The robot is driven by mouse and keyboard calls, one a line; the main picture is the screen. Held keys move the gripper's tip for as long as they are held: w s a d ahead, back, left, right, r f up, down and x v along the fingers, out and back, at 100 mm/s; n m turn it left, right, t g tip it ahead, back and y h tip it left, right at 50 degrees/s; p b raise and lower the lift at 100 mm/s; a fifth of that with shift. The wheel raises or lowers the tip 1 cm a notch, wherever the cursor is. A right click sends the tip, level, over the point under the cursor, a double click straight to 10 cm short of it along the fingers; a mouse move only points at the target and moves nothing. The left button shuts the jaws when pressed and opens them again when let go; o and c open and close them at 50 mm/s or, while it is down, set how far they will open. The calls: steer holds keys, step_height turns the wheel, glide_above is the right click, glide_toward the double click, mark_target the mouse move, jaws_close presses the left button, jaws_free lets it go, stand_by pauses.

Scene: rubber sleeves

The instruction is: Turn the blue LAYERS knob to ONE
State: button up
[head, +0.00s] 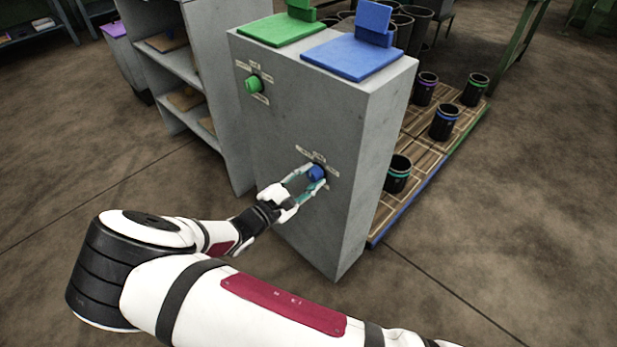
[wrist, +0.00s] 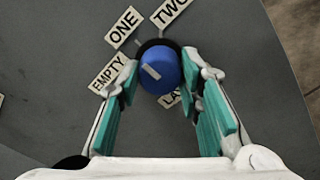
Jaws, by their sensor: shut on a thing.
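The blue LAYERS knob (head: 316,173) is on the front of a grey cabinet (head: 300,120). In the wrist view the knob (wrist: 163,62) has a pale pointer line slanting to the upper left, between the EMPTY label (wrist: 108,73) and the ONE label (wrist: 123,27). The TWO label (wrist: 170,12) is above the knob, and the LAYERS label below it is partly hidden. My gripper (head: 306,180) is shut on the knob. In the wrist view its fingers (wrist: 160,78) are on the knob's left and right sides.
A green knob (head: 253,84) is higher up on the same cabinet. Green (head: 281,29) and blue (head: 350,55) plates are on its top. Grey shelves (head: 170,60) stand to its left. A wooden pallet (head: 420,155) with black ringed sleeves lies to its right. Floor at front right is clear.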

stand_by(0.4)
steer(key=o, duration=1.2)
steer(key=shift+c, duration=0.2)
steer(key=v, duration=1.2)
